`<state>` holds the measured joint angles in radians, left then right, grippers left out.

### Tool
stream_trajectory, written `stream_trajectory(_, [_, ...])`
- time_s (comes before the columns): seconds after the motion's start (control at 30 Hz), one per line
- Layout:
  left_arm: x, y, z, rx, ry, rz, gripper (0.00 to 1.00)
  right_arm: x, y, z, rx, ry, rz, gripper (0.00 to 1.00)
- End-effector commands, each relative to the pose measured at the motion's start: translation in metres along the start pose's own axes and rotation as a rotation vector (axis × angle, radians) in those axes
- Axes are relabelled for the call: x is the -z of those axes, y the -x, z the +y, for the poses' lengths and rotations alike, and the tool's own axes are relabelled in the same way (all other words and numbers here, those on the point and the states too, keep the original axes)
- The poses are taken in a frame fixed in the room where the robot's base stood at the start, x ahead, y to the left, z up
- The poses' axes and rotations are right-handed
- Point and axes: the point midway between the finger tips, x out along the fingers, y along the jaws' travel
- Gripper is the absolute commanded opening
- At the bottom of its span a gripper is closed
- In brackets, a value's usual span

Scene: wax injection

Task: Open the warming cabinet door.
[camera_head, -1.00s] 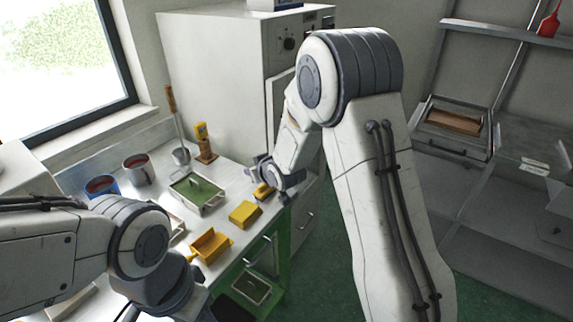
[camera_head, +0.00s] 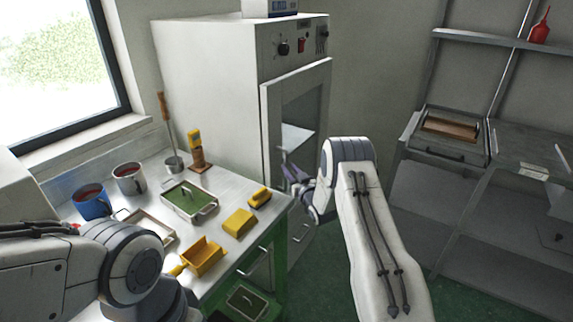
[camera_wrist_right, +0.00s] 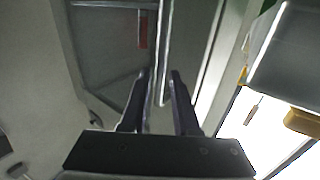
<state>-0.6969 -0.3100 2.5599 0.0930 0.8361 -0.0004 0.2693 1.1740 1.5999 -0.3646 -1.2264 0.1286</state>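The warming cabinet (camera_head: 205,75) is a tall white box at the back, beside the workbench. Its door (camera_head: 267,120) has a white frame around a glass pane and looks shut; a pale shelf shows through the glass. My right gripper (camera_head: 287,168) is at the door's lower left part. In the right wrist view its two dark fingers (camera_wrist_right: 160,75) are apart, with a thin vertical bar, seemingly the door handle (camera_wrist_right: 165,45), between or just beyond their tips. I cannot tell whether they touch it. My left arm is at the lower left; its gripper is out of view.
Grey shelving (camera_head: 445,160) with a wooden-topped tray stands at the right. Green floor lies between.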

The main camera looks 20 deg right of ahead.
Motion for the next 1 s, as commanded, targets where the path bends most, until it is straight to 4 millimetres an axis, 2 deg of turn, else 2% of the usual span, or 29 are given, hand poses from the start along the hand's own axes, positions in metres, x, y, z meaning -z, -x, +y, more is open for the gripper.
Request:
stream_trajectory(0.1, [0.000, 0.003, 0.000, 0.000, 0.000, 0.000, 0.50, 0.000, -0.017, -0.001, 0.001, 0.001, 0.000, 0.29])
stream_trajectory(0.3, [0.000, 0.004, 0.000, 0.000, 0.000, 0.000, 0.50, 0.000, -0.032, -0.001, 0.001, 0.000, 0.000, 0.29])
stream_trajectory(0.63, [0.000, 0.004, 0.000, 0.000, 0.000, 0.000, 0.50, 0.000, -0.034, -0.001, 0.001, 0.000, -0.001, 0.29])
stream_trajectory(0.67, [0.000, 0.004, 0.000, 0.000, 0.000, 0.000, 0.50, 0.000, -0.034, -0.001, 0.001, 0.000, -0.001, 0.22])
stream_trajectory(0.7, [0.000, 0.004, 0.000, 0.000, 0.000, 0.000, 0.50, 0.000, -0.034, -0.001, 0.001, 0.000, -0.001, 0.07])
stream_trajectory(0.73, [0.000, 0.004, 0.000, 0.000, 0.000, 0.000, 0.50, 0.000, -0.034, -0.001, 0.001, 0.000, -0.001, 0.00])
stream_trajectory(1.0, [0.000, 0.004, 0.000, 0.000, 0.000, 0.000, 0.50, 0.000, -0.034, -0.001, 0.001, 0.000, -0.001, 0.00])
